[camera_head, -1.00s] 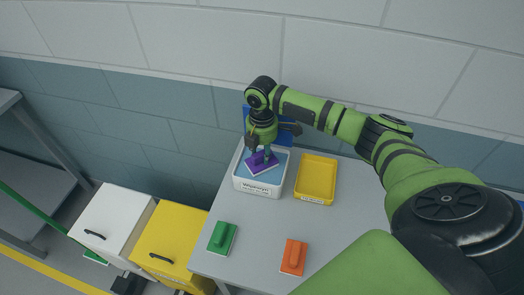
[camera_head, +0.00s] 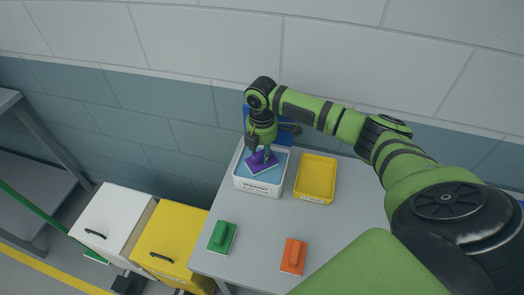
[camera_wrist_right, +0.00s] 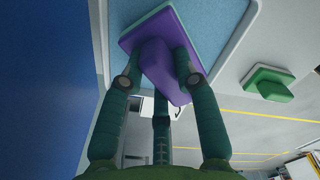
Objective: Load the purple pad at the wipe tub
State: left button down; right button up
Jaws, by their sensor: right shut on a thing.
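The purple pad (camera_head: 259,166) is in my right gripper (camera_head: 263,155), whose fingers are shut on its raised handle. It is over the blue surface inside the white wipe tub (camera_head: 258,190), within its walls in the head view. In the right wrist view the purple pad (camera_wrist_right: 158,58) sits between my fingers (camera_wrist_right: 162,75), against the light blue surface (camera_wrist_right: 215,25). I cannot tell whether the pad presses on that surface. My left gripper is not in view.
A yellow tray (camera_head: 316,180) stands right of the tub. A green pad (camera_head: 221,237) and an orange pad (camera_head: 293,256) lie nearer on the grey table (camera_head: 262,225). White (camera_head: 112,222) and yellow (camera_head: 172,240) bins stand left of the table. The wall is close behind.

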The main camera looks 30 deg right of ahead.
aim_at(261, 151)
jog(key=shift+f, duration=0.1)
dwell(0.5)
jog(key=shift+r, duration=3.6)
jog(key=shift+a+f, duration=0.15)
jog(key=shift+a, duration=0.05)
jog(key=s+a+f+m+b, duration=0.3)
jog(key=s+a+m+b, duration=0.7)
jog(key=m, duration=0.7)
jog(key=a+b, duration=0.2)
jog(key=shift+s+a, duration=0.25)
jog(key=shift+a, duration=0.05)
